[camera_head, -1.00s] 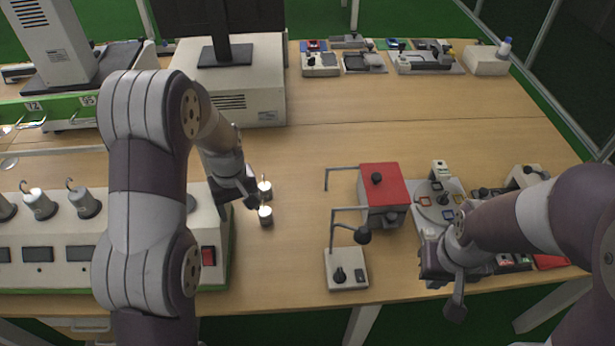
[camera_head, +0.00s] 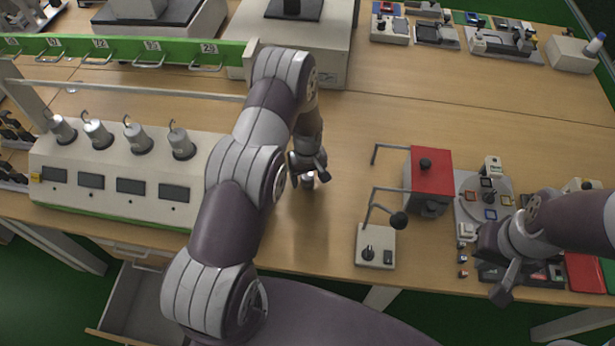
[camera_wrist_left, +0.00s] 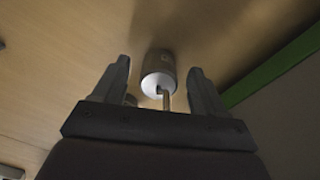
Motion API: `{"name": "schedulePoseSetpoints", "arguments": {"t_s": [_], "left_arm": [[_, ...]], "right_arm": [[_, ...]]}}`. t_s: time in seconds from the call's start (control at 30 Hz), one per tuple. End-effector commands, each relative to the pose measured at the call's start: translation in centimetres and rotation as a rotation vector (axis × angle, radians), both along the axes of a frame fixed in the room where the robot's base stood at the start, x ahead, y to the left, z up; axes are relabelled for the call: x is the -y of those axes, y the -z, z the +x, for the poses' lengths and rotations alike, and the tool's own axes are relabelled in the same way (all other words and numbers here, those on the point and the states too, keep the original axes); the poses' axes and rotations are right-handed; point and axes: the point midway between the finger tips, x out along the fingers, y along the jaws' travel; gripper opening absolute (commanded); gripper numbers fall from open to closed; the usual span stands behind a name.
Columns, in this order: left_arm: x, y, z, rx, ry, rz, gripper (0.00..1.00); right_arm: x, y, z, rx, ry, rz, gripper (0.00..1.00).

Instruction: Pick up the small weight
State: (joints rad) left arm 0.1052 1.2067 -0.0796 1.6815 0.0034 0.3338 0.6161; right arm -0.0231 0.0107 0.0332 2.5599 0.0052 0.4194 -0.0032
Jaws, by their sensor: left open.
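A small metal weight (camera_wrist_left: 158,72), a cylinder with a thin hook, stands on the wooden table. In the left wrist view it sits between the two fingers of my left gripper (camera_wrist_left: 160,66), with gaps visible on both sides. Part of another small object (camera_wrist_left: 130,100) shows by the left finger, mostly hidden. In the head view my left gripper (camera_head: 309,176) points down over a weight (camera_head: 308,182), largely covered by the fingers. My left gripper is open. My right gripper (camera_head: 502,285) hangs over the table's front right; its jaw opening is unclear.
A grey instrument (camera_head: 115,195) with several hooked weights stands left of my left arm. A red-topped box (camera_head: 430,165) and a small white switch stand (camera_head: 375,248) are to the right. A drawer (camera_head: 145,300) is open below. The table's middle is clear.

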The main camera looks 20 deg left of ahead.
Motion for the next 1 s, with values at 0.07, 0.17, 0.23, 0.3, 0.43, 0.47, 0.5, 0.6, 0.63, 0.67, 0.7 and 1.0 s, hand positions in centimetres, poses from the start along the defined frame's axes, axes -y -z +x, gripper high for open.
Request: {"name": "schedulePoseSetpoints", "arguments": {"t_s": [0.07,0.17,0.23,0.3,0.43,0.47,0.5,0.6,0.63,0.67,0.7,1.0], "left_arm": [[0.0,0.0,0.1,0.001,0.000,0.000,0.72],[0.0,0.0,0.1,0.001,0.000,0.000,0.72],[0.0,0.0,0.0,0.001,0.000,0.000,0.52],[0.0,0.0,0.0,0.001,0.000,0.000,0.30],[0.0,0.0,0.0,0.001,0.000,0.000,0.00],[0.0,-0.1,0.1,0.003,0.000,0.000,0.00],[0.0,-0.1,0.1,0.003,0.000,0.000,0.00],[0.0,-0.1,0.1,0.003,0.000,0.000,0.00],[0.0,-0.1,0.1,0.003,0.000,0.000,0.00],[0.0,-0.1,0.1,0.003,0.000,0.000,0.00],[0.0,-0.2,0.1,0.004,0.000,0.000,0.00],[0.0,-4.1,0.3,0.008,0.000,0.002,0.00]], "right_arm": [[0.0,0.0,0.0,0.000,0.000,0.000,0.00],[0.0,0.1,0.0,0.000,0.000,0.000,0.00],[0.0,0.1,0.0,0.000,0.000,0.000,0.00],[0.0,0.1,0.0,0.000,0.000,0.000,0.00],[0.0,0.1,0.0,0.000,0.000,0.000,0.00],[0.0,0.0,0.0,0.000,0.000,0.000,0.00],[0.0,0.0,0.0,0.000,0.000,0.000,0.00],[0.0,0.0,0.0,0.000,0.000,0.000,0.00],[0.0,0.0,0.0,0.000,0.000,0.000,0.00],[0.0,0.1,0.0,0.000,0.000,0.000,0.00],[0.0,0.1,0.0,0.000,0.000,0.000,0.00],[0.0,1.3,0.0,0.000,0.000,0.000,0.00]]}}
